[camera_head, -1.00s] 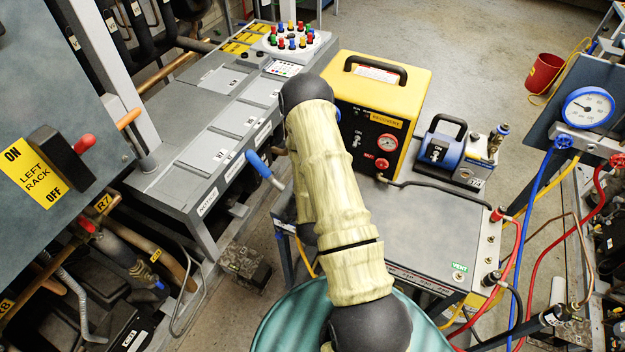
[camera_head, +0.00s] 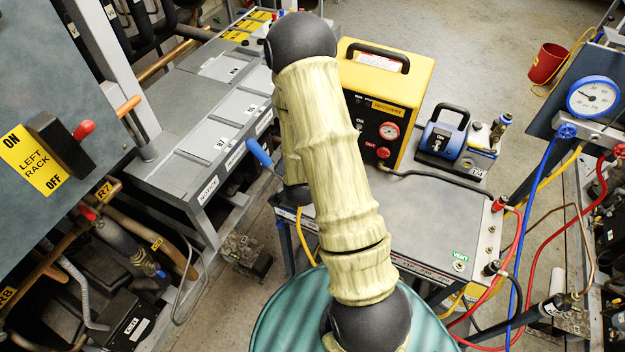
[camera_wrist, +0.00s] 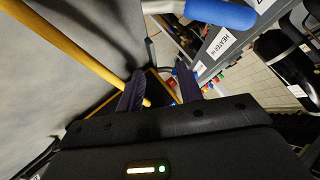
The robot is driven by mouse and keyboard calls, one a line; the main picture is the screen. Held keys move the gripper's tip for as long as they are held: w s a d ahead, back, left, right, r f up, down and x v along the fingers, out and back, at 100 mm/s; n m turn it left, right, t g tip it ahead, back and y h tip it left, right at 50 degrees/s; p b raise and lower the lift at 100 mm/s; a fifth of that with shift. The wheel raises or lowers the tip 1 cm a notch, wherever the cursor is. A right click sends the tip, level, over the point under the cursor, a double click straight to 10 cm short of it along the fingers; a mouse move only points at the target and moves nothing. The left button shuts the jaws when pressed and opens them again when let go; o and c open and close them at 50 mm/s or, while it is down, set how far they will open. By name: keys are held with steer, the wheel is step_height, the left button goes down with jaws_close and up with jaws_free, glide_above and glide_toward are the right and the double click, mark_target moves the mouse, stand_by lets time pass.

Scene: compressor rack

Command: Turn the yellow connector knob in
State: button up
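My gripper (camera_wrist: 160,88) shows in the wrist view with its two dark purple fingers apart and nothing clearly held. A yellow hose (camera_wrist: 75,48) crosses that view from upper left and passes by the left finger, its lower end near the gap. I cannot tell whether it touches the finger. In the head view my arm covers the gripper. A yellow hose (camera_head: 304,240) hangs at the left side of the grey cart (camera_head: 430,220). I cannot make out the yellow connector knob in either view.
A blue handle (camera_head: 258,153) stands left of my arm; it also shows in the wrist view (camera_wrist: 222,12). The yellow recovery machine (camera_head: 385,85) and a blue pump (camera_head: 443,140) sit on the cart. Red and blue hoses run at right. Grey rack panels (camera_head: 205,140) are at left.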

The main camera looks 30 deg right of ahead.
steer(key=s+a+r+n+g+y, duration=0.1)
steer(key=s+a+r+n+g, duration=0.2)
steer(key=s+r, duration=0.4)
steer(key=s+a+r+n+g+y, duration=0.2)
steer(key=s+a+r+n+g, duration=0.2)
steer(key=s+r+n, duration=0.4)
steer(key=shift+s+a+g, duration=0.3)
steer(key=shift+s+a, duration=0.3)
steer(key=shift+s, duration=0.1)
steer(key=shift+w, duration=0.1)
